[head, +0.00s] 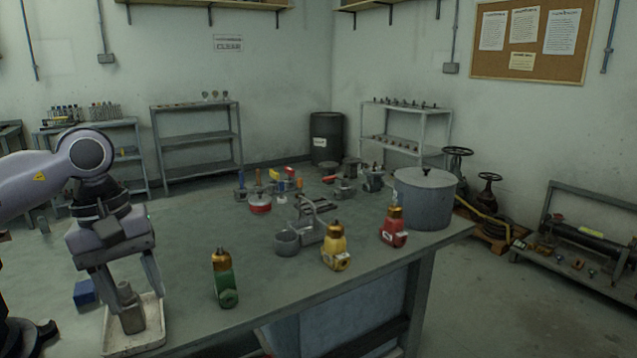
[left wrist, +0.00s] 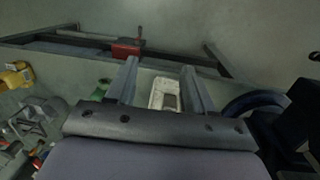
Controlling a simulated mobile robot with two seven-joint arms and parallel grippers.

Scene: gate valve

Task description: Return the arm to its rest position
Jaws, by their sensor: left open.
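My left gripper (head: 138,300) is at the left end of the workbench (head: 370,275), pointing down with its two fingers spread. It is over a white tray (head: 150,336) at the bench's corner. A small grey metal piece (head: 131,312) stands in the tray and shows between the fingers. In the left wrist view, the open fingers (left wrist: 160,75) frame the tray (left wrist: 157,101) and the grey piece (left wrist: 171,102). I cannot tell whether a finger touches the piece. My right gripper is not in view.
A green bottle-shaped part (head: 224,280) stands right of the gripper. A blue block (head: 85,292) is beside the tray.

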